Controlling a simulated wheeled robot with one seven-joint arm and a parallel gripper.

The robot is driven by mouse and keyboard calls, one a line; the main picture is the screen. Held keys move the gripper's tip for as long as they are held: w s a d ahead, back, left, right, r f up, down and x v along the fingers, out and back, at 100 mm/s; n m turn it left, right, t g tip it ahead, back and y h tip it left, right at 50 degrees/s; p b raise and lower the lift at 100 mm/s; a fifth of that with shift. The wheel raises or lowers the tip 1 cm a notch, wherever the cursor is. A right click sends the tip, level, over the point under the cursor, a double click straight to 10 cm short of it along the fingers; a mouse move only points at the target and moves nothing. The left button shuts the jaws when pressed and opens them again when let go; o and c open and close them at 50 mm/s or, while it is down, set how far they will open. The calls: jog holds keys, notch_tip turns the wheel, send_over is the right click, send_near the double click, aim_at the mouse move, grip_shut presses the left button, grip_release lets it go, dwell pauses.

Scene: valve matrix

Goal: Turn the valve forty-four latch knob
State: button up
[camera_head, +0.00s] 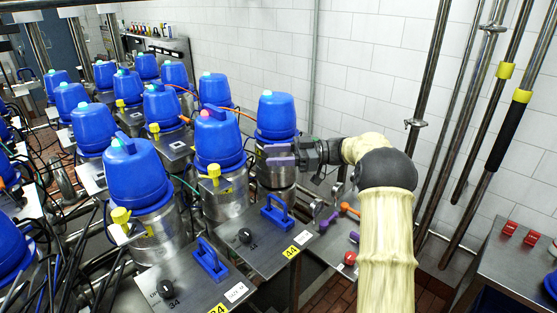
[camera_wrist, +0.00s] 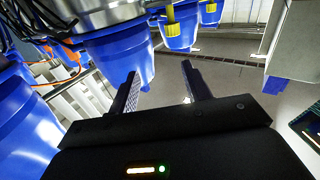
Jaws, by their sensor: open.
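A steel plate with a yellow label 44 (camera_head: 290,252) stands at the lower middle of the head view. It bears a black round knob (camera_head: 245,235) and a blue handle (camera_head: 277,213). Whether the black knob is the latch knob I cannot tell. My gripper (camera_head: 270,154) is above and behind this plate, beside the steel body of a blue-capped valve (camera_head: 277,117). In the wrist view my gripper (camera_wrist: 160,70) has its two fingers apart with nothing between them. The knob cannot be made out in the wrist view.
Rows of blue-capped valves (camera_head: 139,172) fill the left, with cables among them. A plate labelled 34 (camera_head: 217,308) lies in front. Vertical pipes (camera_head: 433,120) run along the right wall. A steel table (camera_head: 510,255) with red items is at lower right.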

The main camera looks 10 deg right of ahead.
jog(key=w+a+r+m+t+h, duration=0.35)
jog(key=w+m+t, duration=0.2)
jog(key=t, duration=0.55)
jog(key=s+d+f+m+g+h, duration=0.1)
jog(key=s+d+f+m+h, duration=0.2)
jog(key=s+f+m+h, duration=0.35)
jog(key=s+d+f+m+g+h, duration=0.2)
jog(key=s+d+f+m+h, duration=0.2)
jog(key=s+f+h, duration=0.4)
jog(key=s+a+f+m+g, duration=0.1)
jog(key=s+f+g, duration=0.2)
jog(key=s, duration=0.7)
jog(key=s+f+g, duration=0.3)
jog(key=s, duration=0.8)
jog(key=shift+a+m, duration=0.4)
